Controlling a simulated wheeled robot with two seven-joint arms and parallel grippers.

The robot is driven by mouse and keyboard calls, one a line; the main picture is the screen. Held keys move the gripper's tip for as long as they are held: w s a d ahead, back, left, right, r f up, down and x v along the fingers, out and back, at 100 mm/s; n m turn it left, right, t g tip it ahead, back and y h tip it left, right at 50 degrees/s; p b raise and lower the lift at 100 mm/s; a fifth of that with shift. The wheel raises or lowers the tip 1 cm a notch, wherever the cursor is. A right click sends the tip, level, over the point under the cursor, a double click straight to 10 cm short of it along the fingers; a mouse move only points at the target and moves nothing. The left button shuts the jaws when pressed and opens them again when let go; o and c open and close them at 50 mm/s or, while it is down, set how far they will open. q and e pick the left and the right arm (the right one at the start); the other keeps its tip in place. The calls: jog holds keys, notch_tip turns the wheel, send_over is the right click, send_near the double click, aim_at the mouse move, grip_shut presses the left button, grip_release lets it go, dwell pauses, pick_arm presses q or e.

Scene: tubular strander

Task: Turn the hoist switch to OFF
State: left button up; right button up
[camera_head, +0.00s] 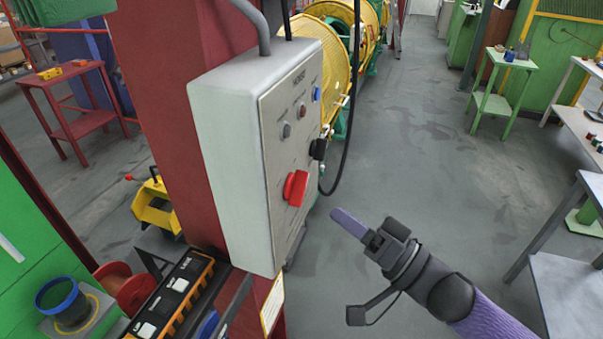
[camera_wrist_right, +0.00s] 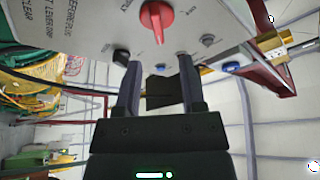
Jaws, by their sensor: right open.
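A pale grey control box (camera_head: 225,140) hangs on a dark red column, and its face points right. A red rotary switch (camera_head: 295,188) sits low on that face; it also shows at the top of the right wrist view (camera_wrist_right: 156,20). I cannot read its position marks. A black knob (camera_head: 318,149) sits above it. My right gripper (camera_head: 345,219) is in front of the panel, to the right of and below the red switch, apart from it. In the wrist view its two fingers (camera_wrist_right: 159,80) are open with nothing gripped. My left gripper is not in view.
A grey conduit and a black cable (camera_head: 350,110) run from the box's top. Small lamps and buttons (camera_head: 303,108) sit on the upper panel. Grey benches (camera_head: 570,280) stand at right; the floor between is clear.

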aim_at(305, 189)
jog(key=x, duration=0.6)
jog(key=shift+a+p, duration=0.15)
jog(key=shift+p, duration=0.2)
jog(key=shift+w, duration=0.2)
grip_shut()
